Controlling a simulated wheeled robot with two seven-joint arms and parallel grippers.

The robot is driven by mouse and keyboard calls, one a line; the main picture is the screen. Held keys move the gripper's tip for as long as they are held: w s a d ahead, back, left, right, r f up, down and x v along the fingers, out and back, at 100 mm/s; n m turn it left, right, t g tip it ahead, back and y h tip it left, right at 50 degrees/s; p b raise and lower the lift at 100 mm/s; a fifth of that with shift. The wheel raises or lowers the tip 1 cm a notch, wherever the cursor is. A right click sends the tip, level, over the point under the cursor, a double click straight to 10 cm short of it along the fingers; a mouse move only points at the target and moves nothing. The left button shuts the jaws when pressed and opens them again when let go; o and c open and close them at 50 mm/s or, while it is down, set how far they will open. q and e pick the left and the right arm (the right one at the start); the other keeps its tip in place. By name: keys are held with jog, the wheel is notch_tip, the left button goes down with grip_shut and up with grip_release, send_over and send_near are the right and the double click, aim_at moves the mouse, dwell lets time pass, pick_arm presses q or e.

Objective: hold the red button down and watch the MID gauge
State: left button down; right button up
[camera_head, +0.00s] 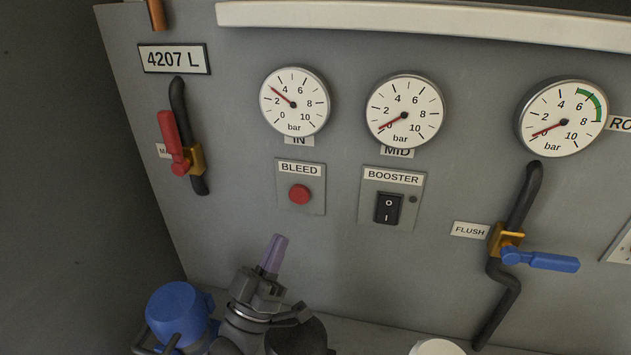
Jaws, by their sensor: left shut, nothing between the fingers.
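The red button (300,194) sits on a small plate labelled BLEED, below the IN gauge. The MID gauge (404,111) is at its upper right, and its red needle points to the lower left, at about 0 bar. My left gripper (276,244) is shut and empty, with its purple fingers pointing up towards the panel. Its tips show below and slightly left of the button, apart from it in the picture. Nothing covers the button or the gauge. My right gripper is not in view.
The IN gauge (294,101) reads about 3 bar. A BOOSTER rocker switch (388,208) is right of the button. A red-handled valve (174,143) is at left. A blue FLUSH lever (540,261) and a third gauge (562,117), near 0, are at right.

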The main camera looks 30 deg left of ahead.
aim_at(299, 196)
pick_arm(q)
jog(key=w+b, duration=0.1)
jog(key=w, duration=0.1)
jog(key=w+a+b, duration=0.1)
jog(key=w+b, duration=0.1)
jog(key=w, duration=0.1)
jog(key=w+a+b, duration=0.1)
jog(key=w+b, duration=0.1)
jog(key=w, duration=0.1)
jog(key=shift+a, duration=0.1)
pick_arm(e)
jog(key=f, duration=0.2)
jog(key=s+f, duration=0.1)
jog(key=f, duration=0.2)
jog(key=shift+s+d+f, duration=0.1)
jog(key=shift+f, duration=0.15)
pick_arm(q)
jog(key=shift+w+b, duration=0.1)
jog(key=shift+b, duration=0.2)
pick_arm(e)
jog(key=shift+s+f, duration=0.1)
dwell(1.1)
pick_arm(q)
jog(key=shift+w+y, duration=0.3)
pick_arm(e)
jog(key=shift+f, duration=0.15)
